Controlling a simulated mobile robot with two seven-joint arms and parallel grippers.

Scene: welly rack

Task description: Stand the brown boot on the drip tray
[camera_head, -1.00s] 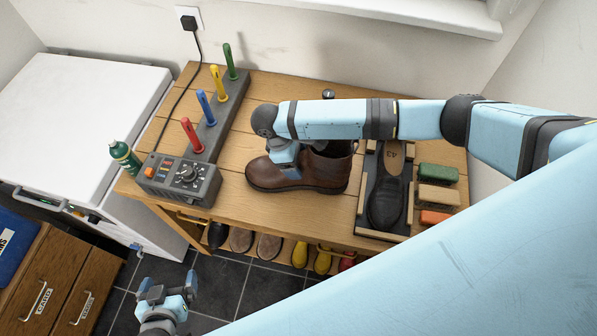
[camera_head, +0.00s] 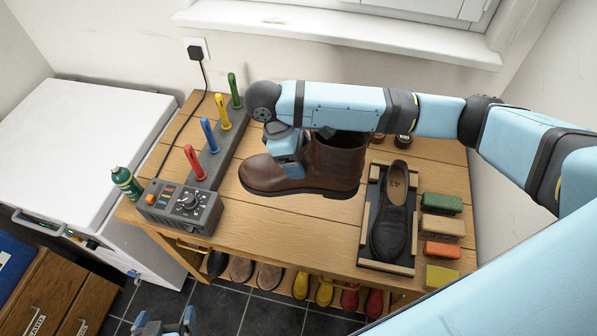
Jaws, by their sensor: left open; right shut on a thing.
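The brown boot (camera_head: 332,165) is upright above the wooden bench top, with its toe to the left. My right gripper (camera_head: 290,165) is shut on the boot at its instep, and my arm hides part of the boot's top. A black tray (camera_head: 372,250) with wooden strips lies on the bench to the right of the boot and holds a dark shoe (camera_head: 391,225). I cannot tell whether this is the drip tray. My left gripper (camera_head: 163,326) is open and empty at the bottom edge, partly cut off, below the bench front.
A control box (camera_head: 180,207) and a rack of coloured pegs (camera_head: 212,145) stand on the bench left. A green bottle (camera_head: 126,183) is at its left edge. Several coloured blocks (camera_head: 441,204) lie right of the tray. Several shoes and boots (camera_head: 300,287) stand under the bench.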

